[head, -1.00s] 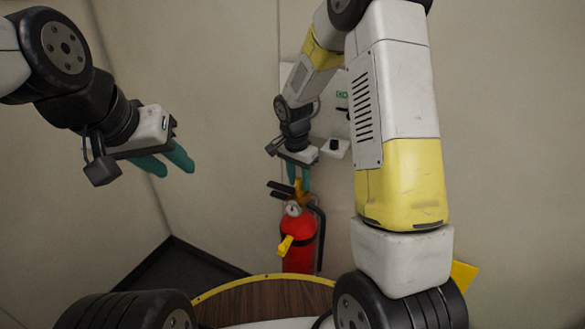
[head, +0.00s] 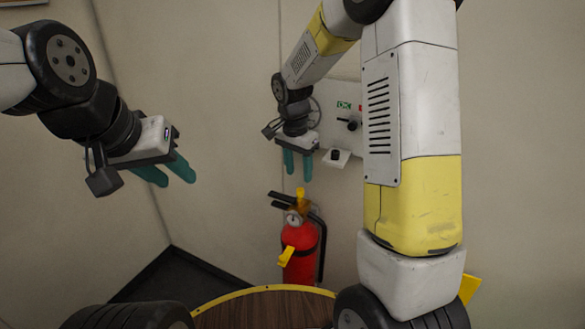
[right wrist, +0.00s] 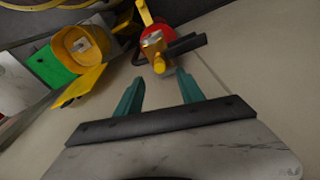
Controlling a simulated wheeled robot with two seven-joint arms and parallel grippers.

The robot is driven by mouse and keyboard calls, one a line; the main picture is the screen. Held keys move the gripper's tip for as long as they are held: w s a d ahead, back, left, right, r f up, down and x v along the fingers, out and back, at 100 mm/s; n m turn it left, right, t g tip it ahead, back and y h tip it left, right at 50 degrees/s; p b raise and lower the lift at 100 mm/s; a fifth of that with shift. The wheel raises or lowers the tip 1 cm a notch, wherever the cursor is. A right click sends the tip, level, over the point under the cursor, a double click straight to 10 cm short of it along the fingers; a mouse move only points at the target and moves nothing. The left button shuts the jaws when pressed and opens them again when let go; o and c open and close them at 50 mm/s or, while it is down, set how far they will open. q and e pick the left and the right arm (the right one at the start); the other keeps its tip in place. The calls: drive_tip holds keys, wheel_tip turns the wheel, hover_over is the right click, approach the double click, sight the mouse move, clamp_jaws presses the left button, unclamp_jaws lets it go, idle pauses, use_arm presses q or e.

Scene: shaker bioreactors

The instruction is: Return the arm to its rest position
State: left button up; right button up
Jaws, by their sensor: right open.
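My right gripper (head: 297,165) hangs fingers-down in the head view, in front of the wall and above the fire extinguisher. Its two teal fingers are apart with nothing between them; they also show in the right wrist view (right wrist: 158,92). My left gripper (head: 166,171) is at the left of the head view, with its teal fingers pointing down and to the right. A gap shows between those fingers and they hold nothing.
A red fire extinguisher (head: 300,250) stands by the wall below my right gripper. A wall panel (head: 347,126) with dark knobs is just right of that gripper. A round wooden surface with a yellow rim (head: 264,289) is at the bottom. A yellow bin (right wrist: 80,48) shows in the right wrist view.

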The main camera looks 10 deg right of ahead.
drive_tip(key=shift+s+d+r, duration=0.1)
drive_tip(key=shift+s+r, duration=0.05)
drive_tip(key=shift+r, duration=0.2)
drive_tip(key=s+d+r+n+t+y, duration=0.1)
drive_tip(key=s+r+n, duration=0.3)
drive_tip(key=s+r, duration=0.4)
drive_tip(key=s+d+r+n+t+y, duration=0.2)
drive_tip(key=s+r+n+t, duration=0.2)
drive_tip(key=s+r, duration=0.4)
drive_tip(key=s+n, duration=0.1)
drive_tip(key=s, duration=0.6)
drive_tip(key=shift+n, duration=0.3)
drive_tip(key=shift+d, duration=0.1)
